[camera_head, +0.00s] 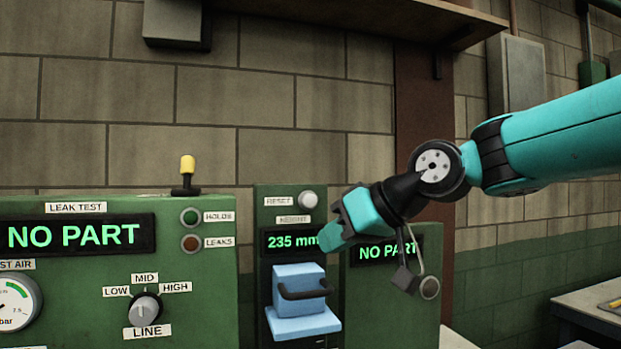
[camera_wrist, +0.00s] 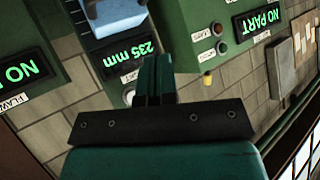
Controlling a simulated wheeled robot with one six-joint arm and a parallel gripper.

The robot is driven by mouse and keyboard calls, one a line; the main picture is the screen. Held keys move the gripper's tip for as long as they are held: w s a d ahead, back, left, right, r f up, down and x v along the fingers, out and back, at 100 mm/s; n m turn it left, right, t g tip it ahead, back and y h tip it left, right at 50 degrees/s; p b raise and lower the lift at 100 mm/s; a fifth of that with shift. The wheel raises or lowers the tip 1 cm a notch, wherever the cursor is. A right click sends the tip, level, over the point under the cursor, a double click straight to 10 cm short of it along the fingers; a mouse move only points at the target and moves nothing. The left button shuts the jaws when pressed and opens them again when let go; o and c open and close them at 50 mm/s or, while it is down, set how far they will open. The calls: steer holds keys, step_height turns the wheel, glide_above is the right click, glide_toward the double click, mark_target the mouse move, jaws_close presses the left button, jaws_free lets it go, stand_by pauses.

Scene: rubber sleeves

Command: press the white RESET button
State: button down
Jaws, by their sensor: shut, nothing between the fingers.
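The white round RESET button (camera_head: 308,200) is at the top of the narrow green panel, right of its RESET label (camera_head: 278,201). My gripper (camera_head: 327,244) is shut and empty. In the head view its fingertips appear below and right of the button, over the right end of the "235 mm" display (camera_head: 290,241). In the wrist view the button (camera_wrist: 129,97) shows at the left of my shut fingers (camera_wrist: 154,60), partly hidden by them. I see no contact with the button; the exact gap is unclear.
Below the display a blue block with a dark handle (camera_head: 303,291) sticks out. A leak test panel (camera_head: 216,283) with a yellow-topped lever (camera_head: 187,170) is to the left. Another "NO PART" display (camera_head: 375,251) is behind my gripper. A wooden shelf (camera_head: 400,18) is overhead.

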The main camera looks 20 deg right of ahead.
mark_target(309, 201)
steer(key=shift+t, duration=0.5)
steer(key=r, duration=0.1)
steer(key=w+d+r, duration=0.1)
steer(key=w+r, duration=0.1)
steer(key=r, duration=0.1)
steer(key=shift+d, duration=0.25)
steer(key=shift+p, duration=0.3)
steer(key=w+p, duration=0.3)
steer(key=w, duration=0.5)
steer(key=shift+w, duration=0.4)
steer(key=shift+w+p, duration=0.15)
steer(key=shift+p, duration=0.15)
stand_by(0.6)
steer(key=shift+w, duration=0.3)
steer(key=shift+w, duration=0.3)
stand_by(0.6)
steer(key=shift+s, duration=0.1)
steer(key=shift+s+b, duration=0.3)
steer(key=shift+s, duration=0.35)
